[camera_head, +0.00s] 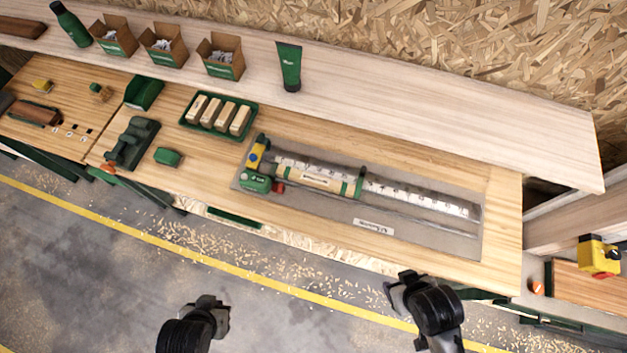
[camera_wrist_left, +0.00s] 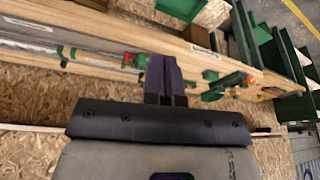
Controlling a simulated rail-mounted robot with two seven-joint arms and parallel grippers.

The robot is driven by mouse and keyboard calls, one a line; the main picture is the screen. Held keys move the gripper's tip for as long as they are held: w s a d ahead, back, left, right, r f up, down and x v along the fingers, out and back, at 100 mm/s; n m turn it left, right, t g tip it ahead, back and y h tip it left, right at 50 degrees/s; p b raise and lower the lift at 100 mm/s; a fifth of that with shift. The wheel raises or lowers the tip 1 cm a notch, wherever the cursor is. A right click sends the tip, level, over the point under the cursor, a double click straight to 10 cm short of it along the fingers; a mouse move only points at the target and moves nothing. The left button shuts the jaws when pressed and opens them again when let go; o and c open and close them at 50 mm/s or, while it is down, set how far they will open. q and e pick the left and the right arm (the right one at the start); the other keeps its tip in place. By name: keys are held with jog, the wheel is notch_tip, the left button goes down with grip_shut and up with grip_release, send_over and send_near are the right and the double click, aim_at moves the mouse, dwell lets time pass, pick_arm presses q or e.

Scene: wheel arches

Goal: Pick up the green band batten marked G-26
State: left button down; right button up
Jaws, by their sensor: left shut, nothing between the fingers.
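A green tray (camera_head: 216,130) on the bench holds several short pale wood pieces (camera_head: 219,113). Another pale wood piece with a label (camera_head: 310,179) lies in the measuring jig (camera_head: 420,197), between green parts. The marking G-26 is too small to read on any of them, so I cannot tell which is the green band batten. My left gripper (camera_head: 213,306) is shut and empty, in front of the bench and apart from the wood. Its closed fingers (camera_wrist_left: 165,72) show in the left wrist view. My right gripper (camera_head: 400,284) is by the bench's front edge; its finger opening is unclear.
Open cartons (camera_head: 221,59) and a green tube (camera_head: 289,68) stand on the back shelf (camera_head: 430,125). A green-black tool (camera_head: 131,143) and a small green block (camera_head: 168,157) are left of the jig. A yellow tool (camera_head: 598,254) is at the right. Shavings litter the floor.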

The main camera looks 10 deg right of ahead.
pick_arm(q)
jog(key=c, duration=0.5)
grip_release()
jog(key=shift+w, duration=0.15)
dwell(0.4)
